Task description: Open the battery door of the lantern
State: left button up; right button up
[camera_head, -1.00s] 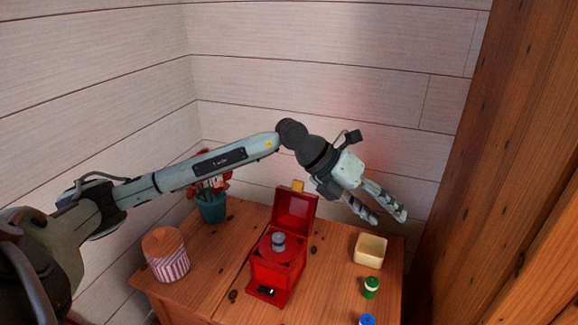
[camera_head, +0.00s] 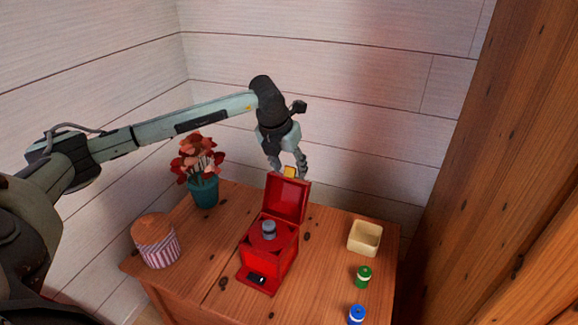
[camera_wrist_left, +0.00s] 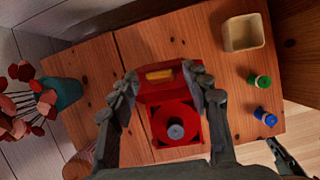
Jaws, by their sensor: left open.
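A red box-like lantern (camera_head: 265,255) stands on the wooden table with a grey round knob on top. A red panel (camera_head: 287,198) stands up at its back like a raised lid, with a yellow piece (camera_head: 289,172) at its top edge. The front has a low red ledge with a small black part. My left gripper (camera_head: 287,168) is open, pointing down behind the panel. In the left wrist view its fingers (camera_wrist_left: 160,77) straddle the panel and yellow piece; contact is unclear. A dark shape at that view's lower right may be my right gripper, its jaws unclear.
A teal pot with red flowers (camera_head: 205,191) and a striped pink-and-white container (camera_head: 158,247) stand left of the lantern. Plank walls close off the back.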

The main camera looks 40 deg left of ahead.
pick_arm(q)
jog(key=shift+f, duration=0.15)
pick_arm(e)
jog(key=shift+w, duration=0.2)
pick_arm(q)
jog(key=shift+c, duration=0.7)
jog(key=c, duration=1)
grip_shut()
pick_arm(e)
jog(key=shift+w+d+r, duration=0.1)
jog(key=shift+d+r, duration=0.05)
jog(key=shift+d, duration=0.05)
